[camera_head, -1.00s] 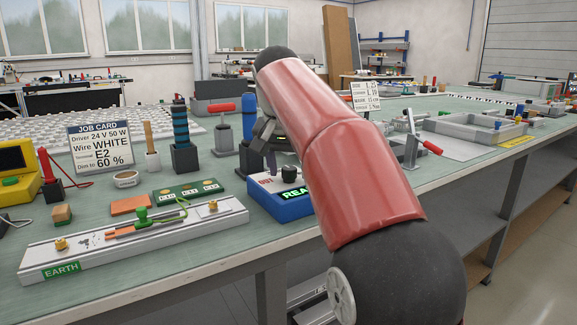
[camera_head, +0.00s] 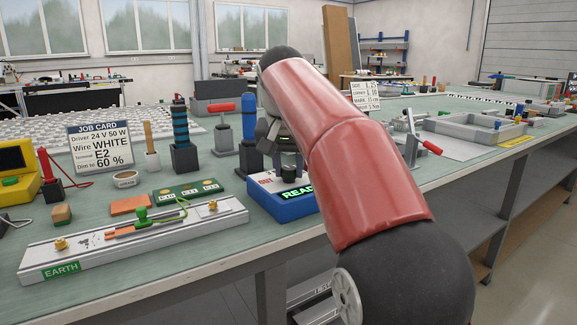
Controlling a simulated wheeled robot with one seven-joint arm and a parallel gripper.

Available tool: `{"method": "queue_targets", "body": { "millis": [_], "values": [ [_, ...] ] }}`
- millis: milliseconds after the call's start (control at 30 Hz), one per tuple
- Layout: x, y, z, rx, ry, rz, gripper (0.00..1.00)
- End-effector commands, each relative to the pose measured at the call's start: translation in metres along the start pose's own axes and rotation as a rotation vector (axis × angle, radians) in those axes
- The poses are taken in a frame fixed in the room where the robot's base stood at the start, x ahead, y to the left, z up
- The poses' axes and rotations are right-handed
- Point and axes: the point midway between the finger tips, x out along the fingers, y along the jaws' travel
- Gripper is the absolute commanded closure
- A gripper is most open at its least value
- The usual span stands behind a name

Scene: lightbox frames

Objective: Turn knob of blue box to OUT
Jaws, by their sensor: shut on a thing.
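The blue box (camera_head: 283,210) stands near the front edge of the bench, with a white top and a green display reading "READ", partly covered by my arm. Red lettering shows on its top left. Its dark knob (camera_head: 290,174) is on the top, towards the back. My gripper (camera_head: 288,155) is above the box, right at the knob, and is shut on it. The fingertips are small and partly hidden by the red arm link. Which way the knob points cannot be read from this view.
Left of the box lie a green terminal board (camera_head: 188,191) and a long grey rail (camera_head: 135,240) marked EARTH. A job card (camera_head: 100,147) stands behind them. Upright tools, including a blue-handled one (camera_head: 249,117), stand close behind the box. A grey tray (camera_head: 475,130) is at the right.

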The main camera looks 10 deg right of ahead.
Motion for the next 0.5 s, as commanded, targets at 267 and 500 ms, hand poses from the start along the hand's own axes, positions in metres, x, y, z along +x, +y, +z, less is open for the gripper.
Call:
{"method": "queue_targets", "body": {
  "millis": [267, 500],
  "values": [
    [-0.0001, 0.0024, -0.0002, -0.2, 0.0, -0.085, 0.93],
    [0.0004, 0.0035, -0.0007, -0.403, 0.0, -0.169, 0.93]
  ]
}}
